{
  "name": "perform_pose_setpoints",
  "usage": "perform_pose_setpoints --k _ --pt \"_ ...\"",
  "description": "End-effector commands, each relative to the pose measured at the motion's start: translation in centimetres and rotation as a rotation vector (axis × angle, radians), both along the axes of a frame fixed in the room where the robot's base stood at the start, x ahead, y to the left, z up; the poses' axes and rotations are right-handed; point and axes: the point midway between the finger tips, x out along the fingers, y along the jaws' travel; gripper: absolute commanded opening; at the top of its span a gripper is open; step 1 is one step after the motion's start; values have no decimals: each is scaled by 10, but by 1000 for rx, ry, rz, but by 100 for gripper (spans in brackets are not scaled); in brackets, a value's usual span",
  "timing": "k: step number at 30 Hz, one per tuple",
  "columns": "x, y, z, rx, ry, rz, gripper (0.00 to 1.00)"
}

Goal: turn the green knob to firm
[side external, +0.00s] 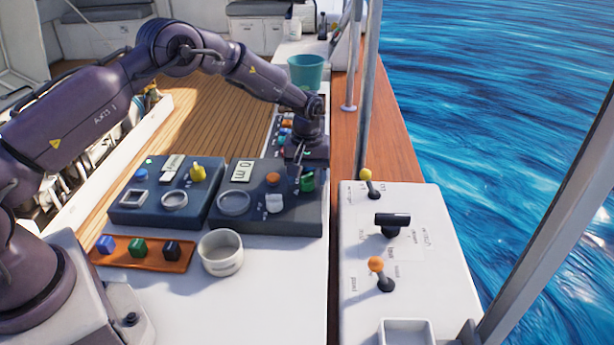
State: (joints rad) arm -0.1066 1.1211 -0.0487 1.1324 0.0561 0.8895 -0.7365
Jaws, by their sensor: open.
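The green knob (307,181) sits at the right end of the right-hand dark control panel (270,217). Its scale marks are too small to read here. My gripper (296,180) is open and points down just left of and over the green knob. Its fingers partly hide that part of the panel, and I cannot tell whether they touch the knob. An orange round knob (272,179) and a white switch (274,203) are on the same panel, left of the gripper, with a grey ring (233,203) and a display (242,171).
A second dark panel (130,214) with a yellow knob (198,172) stands left. In front are an orange tray (180,266) with coloured cubes and a white cup (220,253). A white console (350,300) with levers stands right. A teal bucket (306,72) is behind.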

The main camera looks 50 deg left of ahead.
Motion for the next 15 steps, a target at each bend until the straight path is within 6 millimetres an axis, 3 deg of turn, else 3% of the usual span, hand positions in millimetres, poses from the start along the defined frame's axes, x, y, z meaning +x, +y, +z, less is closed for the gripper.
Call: perform_pose_setpoints --k 10,11,15 --pt "0 0 -6 1 -1 0 62" --pt "0 0 -6 0 0 0 60" --pt "0 0 -5 0 0 -1 27"
